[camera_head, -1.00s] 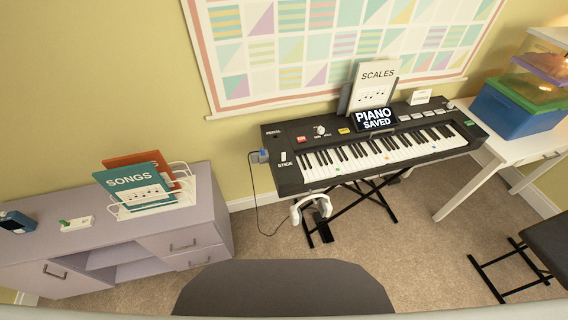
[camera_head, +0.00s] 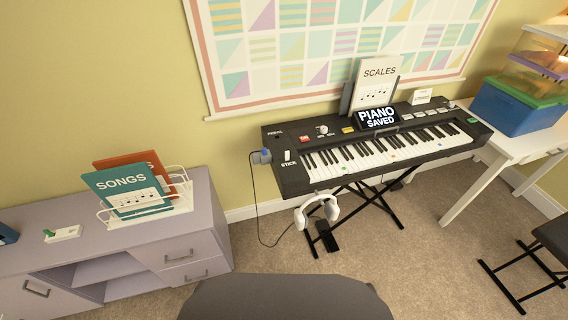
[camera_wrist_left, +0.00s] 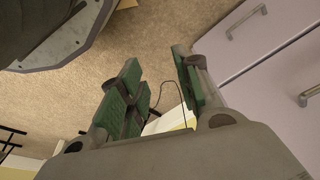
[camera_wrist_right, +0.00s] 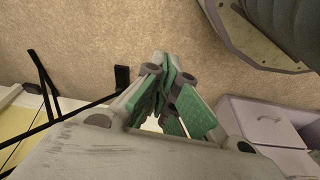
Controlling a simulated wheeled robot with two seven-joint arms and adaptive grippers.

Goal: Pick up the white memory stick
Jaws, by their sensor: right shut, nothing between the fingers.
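A small white stick (camera_head: 287,155) stands at the left end of the black keyboard (camera_head: 291,181), just above the printed word STICK. It looks like the white memory stick, but it is too small to show detail. Neither gripper is in the head view. In the left wrist view my left gripper (camera_wrist_left: 158,78) has its green-padded fingers apart, with nothing between them. In the right wrist view my right gripper (camera_wrist_right: 170,68) has its fingers together and empty, over carpet. Both grippers are away from the stick.
A lilac cabinet (camera_head: 190,245) at left bears a wire rack with books and a small white item with a green part (camera_head: 62,233). The keyboard's screen (camera_head: 376,117) reads PIANO SAVED. White headphones (camera_head: 318,210) hang below.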

